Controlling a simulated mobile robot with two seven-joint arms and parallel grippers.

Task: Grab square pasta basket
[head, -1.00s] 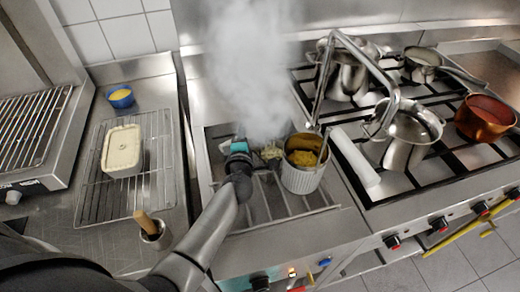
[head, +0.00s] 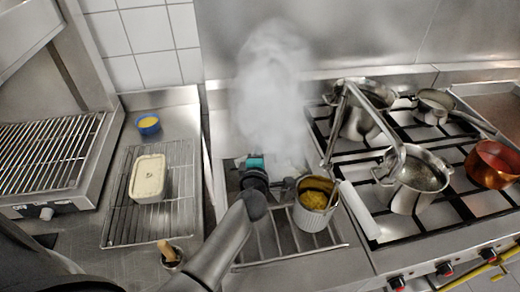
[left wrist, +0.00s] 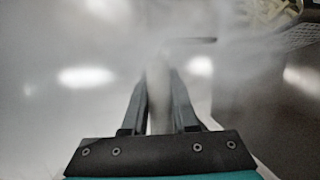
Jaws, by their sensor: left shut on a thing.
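My left gripper (head: 256,172), with a teal part, is over the cooker well, left of a round perforated basket (head: 311,217) with yellow pasta. Steam partly hides the area. In the left wrist view the gripper (left wrist: 160,100) is shut on a pale, upright handle (left wrist: 158,98). A thin dark rod shows near the handle's far end. A mesh basket with pasta (left wrist: 270,12) shows at the top right of that view. Steam hides how the handle joins it, and I cannot make out its square shape. My right gripper is not in view.
A hob with steel pots (head: 411,188) and a copper pan (head: 492,167) stands at the right.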

